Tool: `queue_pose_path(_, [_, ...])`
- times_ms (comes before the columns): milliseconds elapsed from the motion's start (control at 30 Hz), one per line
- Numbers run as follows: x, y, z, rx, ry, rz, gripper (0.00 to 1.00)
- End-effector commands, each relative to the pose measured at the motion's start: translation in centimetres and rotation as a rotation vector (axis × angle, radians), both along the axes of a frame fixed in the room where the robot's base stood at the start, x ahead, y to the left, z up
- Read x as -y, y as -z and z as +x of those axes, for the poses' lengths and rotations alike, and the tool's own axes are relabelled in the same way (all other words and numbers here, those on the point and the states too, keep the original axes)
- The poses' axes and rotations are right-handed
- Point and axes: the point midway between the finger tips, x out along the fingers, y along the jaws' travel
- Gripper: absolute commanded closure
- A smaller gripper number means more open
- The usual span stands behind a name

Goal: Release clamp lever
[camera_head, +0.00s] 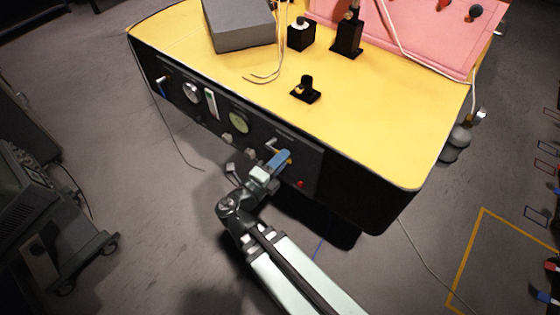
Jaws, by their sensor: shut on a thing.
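My gripper (281,160) is at the black front panel (213,115) of the yellow-topped bench. Its blue fingers are at a small orange-yellow part on the panel, which seems to be the clamp lever (289,160). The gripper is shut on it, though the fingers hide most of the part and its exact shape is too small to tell. A small pale handle (271,144) sticks out of the panel just up and left of the fingers.
The panel also carries round gauges (238,122) and a red knob (300,184) right of the gripper. On the yellow top (400,130) stand a grey box (240,28) and black fixtures (306,90). A cart (50,215) stands at left.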

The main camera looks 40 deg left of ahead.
Motion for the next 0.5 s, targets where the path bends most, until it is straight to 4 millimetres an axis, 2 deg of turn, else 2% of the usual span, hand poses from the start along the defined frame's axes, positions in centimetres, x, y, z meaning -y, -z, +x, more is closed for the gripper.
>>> queue_pose_path(500, [-0.03,-0.50,0.04,0.003,0.000,-0.074,1.00])
